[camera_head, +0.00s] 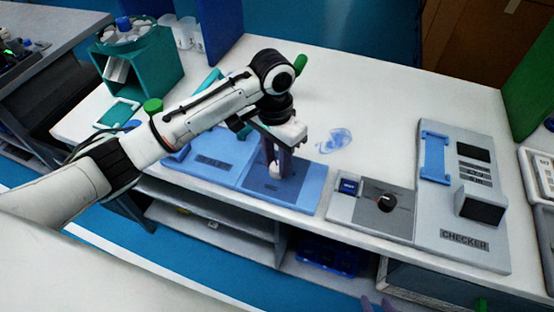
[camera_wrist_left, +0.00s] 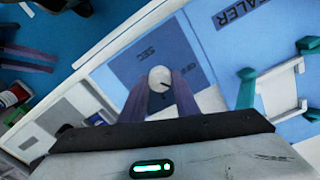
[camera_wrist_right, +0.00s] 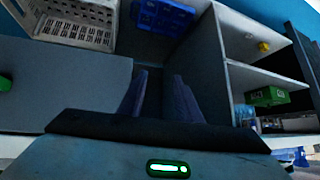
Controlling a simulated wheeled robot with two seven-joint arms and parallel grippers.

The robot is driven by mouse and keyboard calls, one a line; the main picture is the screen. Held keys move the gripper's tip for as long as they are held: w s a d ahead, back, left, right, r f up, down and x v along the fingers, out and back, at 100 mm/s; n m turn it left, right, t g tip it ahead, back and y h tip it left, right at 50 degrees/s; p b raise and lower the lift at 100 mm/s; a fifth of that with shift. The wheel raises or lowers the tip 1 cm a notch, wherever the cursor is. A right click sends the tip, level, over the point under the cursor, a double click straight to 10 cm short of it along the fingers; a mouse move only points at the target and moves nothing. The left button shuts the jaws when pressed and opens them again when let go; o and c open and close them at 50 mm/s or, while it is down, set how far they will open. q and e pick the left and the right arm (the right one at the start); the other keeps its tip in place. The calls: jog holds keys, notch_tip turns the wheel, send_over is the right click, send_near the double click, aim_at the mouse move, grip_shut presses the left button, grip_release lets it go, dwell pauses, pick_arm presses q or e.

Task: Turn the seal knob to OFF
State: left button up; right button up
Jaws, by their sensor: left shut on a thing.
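The seal knob (camera_wrist_left: 159,78) is a round white dial with a small dark mark, on the blue panel (camera_wrist_left: 120,65) of the sealer. In the left wrist view the mark points toward the lower right; the small lettering around the dial is hard to read. My left gripper (camera_head: 274,170) points down at the panel. Its purple fingers (camera_wrist_left: 160,88) are shut on the knob, one on each side. My right gripper (camera_wrist_right: 158,85) is empty, its fingers apart, low in front of the bench shelves.
A crumpled clear blue piece (camera_head: 338,140) lies behind. A green rack (camera_head: 140,60) stands at the back left. Shelves (camera_wrist_right: 262,75) lie below the bench.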

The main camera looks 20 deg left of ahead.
aim_at(275, 166)
pick_arm(q)
jog(key=n, duration=0.4)
jog(key=shift+n, duration=1.8)
jog(key=o, duration=1)
jog(key=shift+o, duration=0.2)
notch_tip(275, 166, up, 10)
jog(key=shift+a+r, duration=0.2)
jog(key=shift+a, duration=0.05)
jog(key=shift+s, duration=0.1)
